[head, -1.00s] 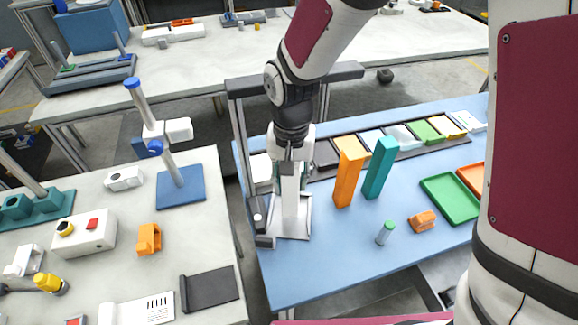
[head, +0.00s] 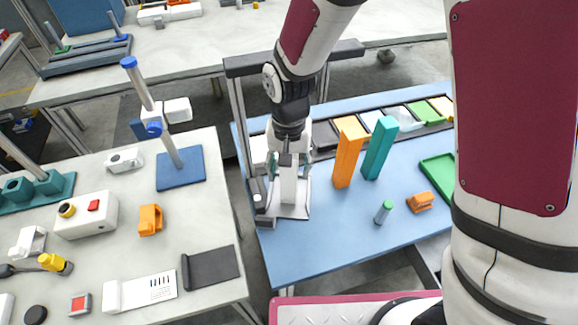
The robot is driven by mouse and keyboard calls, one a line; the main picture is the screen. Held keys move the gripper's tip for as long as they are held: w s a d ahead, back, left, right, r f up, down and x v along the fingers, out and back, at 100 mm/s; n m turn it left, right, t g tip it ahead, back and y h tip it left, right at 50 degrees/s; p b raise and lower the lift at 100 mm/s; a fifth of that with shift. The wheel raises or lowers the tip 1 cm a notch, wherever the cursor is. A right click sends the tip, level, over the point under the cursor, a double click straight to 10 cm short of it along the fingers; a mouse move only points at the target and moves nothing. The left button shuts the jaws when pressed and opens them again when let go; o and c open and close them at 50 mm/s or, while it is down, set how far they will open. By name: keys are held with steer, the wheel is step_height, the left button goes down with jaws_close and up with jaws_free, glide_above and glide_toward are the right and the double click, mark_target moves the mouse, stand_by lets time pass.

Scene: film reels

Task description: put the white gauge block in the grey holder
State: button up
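The white gauge block (head: 289,190) stands upright, tall and narrow, at the left end of the blue table. My gripper (head: 289,166) points down over it, with a teal-marked finger on each side of the block's upper part. Whether the fingers touch the block is too small to tell. A light grey holder with a flat plate (head: 303,211) shows around the block's foot. The block's lower end is over this plate; I cannot tell whether it is seated or just above. The gripper hides the block's top.
A tall orange block (head: 346,160) and a teal block (head: 379,150) stand close to the right. A small green-topped cylinder (head: 383,212) and an orange piece (head: 420,202) lie further right. A grey frame post (head: 243,130) rises at the left. The blue table's front (head: 320,245) is clear.

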step_height(320, 180, up, 12)
steer(key=shift+d+r, duration=0.1)
steer(key=shift+r, duration=0.15)
stand_by(0.5)
steer(key=s+d+r+t, duration=0.2)
steer(key=s+d+r, duration=0.3)
steer(key=d+r, duration=0.4)
steer(key=s+d+r+n+t, duration=0.1)
steer(key=s+d+r, duration=0.3)
steer(key=s+d, duration=0.5)
steer(key=shift+s+t, duration=0.9)
steer(key=shift+s, duration=0.2)
steer(key=shift+d, duration=0.1)
